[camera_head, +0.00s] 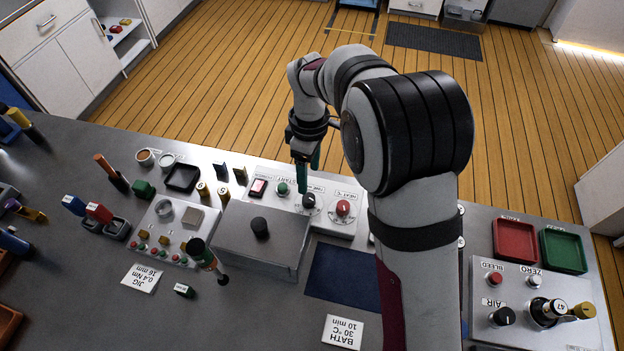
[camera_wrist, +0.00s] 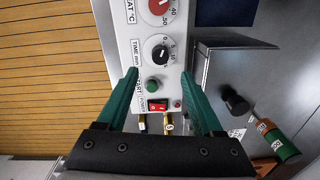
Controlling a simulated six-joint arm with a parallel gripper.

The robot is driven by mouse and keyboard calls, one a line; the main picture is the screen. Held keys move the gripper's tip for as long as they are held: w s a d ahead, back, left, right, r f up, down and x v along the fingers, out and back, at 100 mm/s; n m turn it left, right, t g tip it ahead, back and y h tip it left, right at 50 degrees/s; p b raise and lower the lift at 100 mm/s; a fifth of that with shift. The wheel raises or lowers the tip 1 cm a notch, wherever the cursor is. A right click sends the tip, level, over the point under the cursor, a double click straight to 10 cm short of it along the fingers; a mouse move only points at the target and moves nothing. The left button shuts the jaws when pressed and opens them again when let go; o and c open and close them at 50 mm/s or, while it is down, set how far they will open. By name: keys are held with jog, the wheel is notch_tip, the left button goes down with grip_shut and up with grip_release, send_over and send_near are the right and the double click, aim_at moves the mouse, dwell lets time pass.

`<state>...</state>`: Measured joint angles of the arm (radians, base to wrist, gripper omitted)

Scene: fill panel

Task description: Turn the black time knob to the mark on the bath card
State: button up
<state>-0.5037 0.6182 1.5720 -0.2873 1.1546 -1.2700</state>
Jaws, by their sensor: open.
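The black time knob (camera_head: 308,200) is on the grey control panel (camera_head: 262,208), between a green button (camera_head: 283,188) and the red heat knob (camera_head: 343,207). In the wrist view the time knob (camera_wrist: 159,53) shows a light pointer line and a printed scale; its exact reading is too small to tell. The bath card (camera_head: 343,331) lies on the bench and reads 30 °C, 10 min. My gripper (camera_head: 306,172) is over the panel at the time knob. In the wrist view its green fingers (camera_wrist: 159,74) are apart and empty, just short of the knob.
A red rocker switch (camera_head: 258,187) is at the panel's left end. A metal box with a black knob (camera_head: 260,228) stands in front of the panel. A dark blue mat (camera_head: 344,277) lies in front. My arm covers part of the bench right of the panel.

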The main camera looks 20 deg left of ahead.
aim_at(309, 197)
jog(key=f, duration=0.8)
jog(key=shift+s+f, duration=0.2)
grip_shut()
